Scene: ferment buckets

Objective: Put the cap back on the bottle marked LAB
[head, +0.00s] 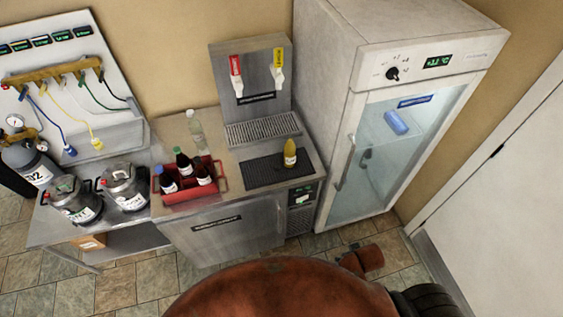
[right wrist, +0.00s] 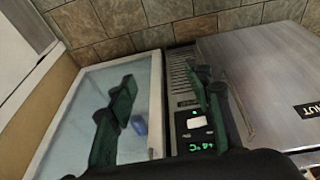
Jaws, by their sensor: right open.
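A yellow bottle (head: 290,155) with a pale label stands upright on the black mat (head: 262,174) on the counter. Several dark bottles, including one with a dark top (head: 183,162), stand in the red carrier (head: 186,201) to the left. A clear bottle (head: 195,129) stands behind the carrier. The labels are too small to read, so I cannot tell which bottle is LAB. I cannot make out a loose cap. My right gripper (right wrist: 165,80) is open, its dark green fingers apart and empty, above the fridge and counter front. My left gripper is not in view.
The glass-door fridge (head: 350,190) stands right of the counter, shut, with a blue item (head: 396,122) inside. Two taps sit on the steel panel (head: 251,65). Metal kegs (head: 74,199) stand at left. Bare counter (head: 240,186) lies around the mat.

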